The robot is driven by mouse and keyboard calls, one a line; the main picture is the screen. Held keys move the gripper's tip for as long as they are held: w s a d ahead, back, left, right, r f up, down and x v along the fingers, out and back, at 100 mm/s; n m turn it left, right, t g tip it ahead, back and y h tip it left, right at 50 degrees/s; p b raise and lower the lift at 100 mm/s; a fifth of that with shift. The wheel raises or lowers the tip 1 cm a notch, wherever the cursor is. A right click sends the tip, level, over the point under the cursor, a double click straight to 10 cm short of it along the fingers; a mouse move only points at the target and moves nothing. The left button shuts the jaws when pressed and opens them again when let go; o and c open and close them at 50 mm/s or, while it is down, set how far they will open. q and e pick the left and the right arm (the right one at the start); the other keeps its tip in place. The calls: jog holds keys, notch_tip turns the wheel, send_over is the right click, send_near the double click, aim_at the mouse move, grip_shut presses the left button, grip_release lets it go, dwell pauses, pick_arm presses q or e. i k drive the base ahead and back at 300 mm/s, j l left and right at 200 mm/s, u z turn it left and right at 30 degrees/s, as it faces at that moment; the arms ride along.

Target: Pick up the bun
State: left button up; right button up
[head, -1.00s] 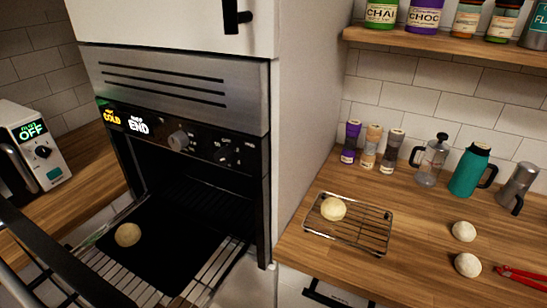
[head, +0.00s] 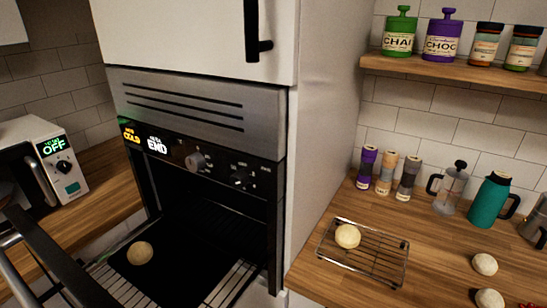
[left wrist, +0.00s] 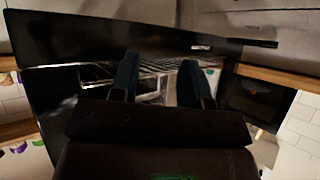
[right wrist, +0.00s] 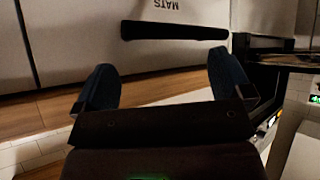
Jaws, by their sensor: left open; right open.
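One pale round bun (head: 140,253) lies on the dark tray (head: 178,268) at the open oven. A second bun (head: 347,236) sits on the wire rack (head: 385,262) on the right counter. Two more buns (head: 485,264) (head: 489,299) lie on the counter right of the rack. Neither gripper shows in the head view. My left gripper (left wrist: 160,75) is open and empty in the left wrist view, with oven rack bars beyond its fingers. My right gripper (right wrist: 160,75) is open and empty in the right wrist view, facing a drawer front. No bun shows in either wrist view.
The oven door (head: 45,255) hangs open at the lower left. A white cabinet (head: 345,120) stands between the oven and the right counter. Spice jars, a French press (head: 452,188) and a teal jug (head: 490,200) stand at the counter's back. A dark drawer handle (right wrist: 175,31) is near my right gripper.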

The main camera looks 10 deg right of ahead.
aim_at(139, 252)
jog(key=l+u, duration=0.1)
jog(key=u, duration=0.9)
jog(key=k+j, duration=0.05)
